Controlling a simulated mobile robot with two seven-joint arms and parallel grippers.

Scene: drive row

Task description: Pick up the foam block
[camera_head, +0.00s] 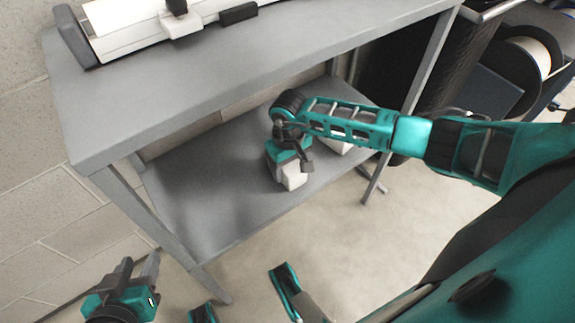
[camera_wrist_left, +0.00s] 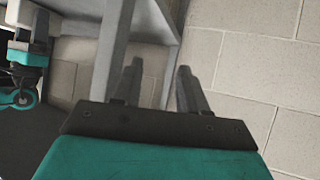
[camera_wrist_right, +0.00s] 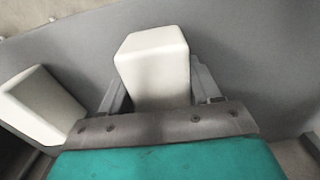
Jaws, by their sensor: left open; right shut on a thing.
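A white, round-edged foam block (camera_wrist_right: 153,62) is between the fingers of my right gripper (camera_head: 291,178). The gripper is shut on it. The block also shows in the head view (camera_head: 293,176), at the lower shelf; I cannot tell whether it touches the shelf. A second white block (camera_wrist_right: 42,104) lies beside the gripper in the right wrist view. In the head view it is partly hidden behind my right arm (camera_head: 335,146). My left gripper (camera_head: 136,268) is open and empty, low at the left outside the table. Its two fingers show apart in the left wrist view (camera_wrist_left: 160,72).
The grey table has a top (camera_head: 240,70) and a lower shelf (camera_head: 200,200), with legs at the corners. A white rail-like device (camera_head: 130,22) stands on the top. A rack with spools (camera_head: 525,60) is at the right. A block wall (camera_head: 40,150) is at the left.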

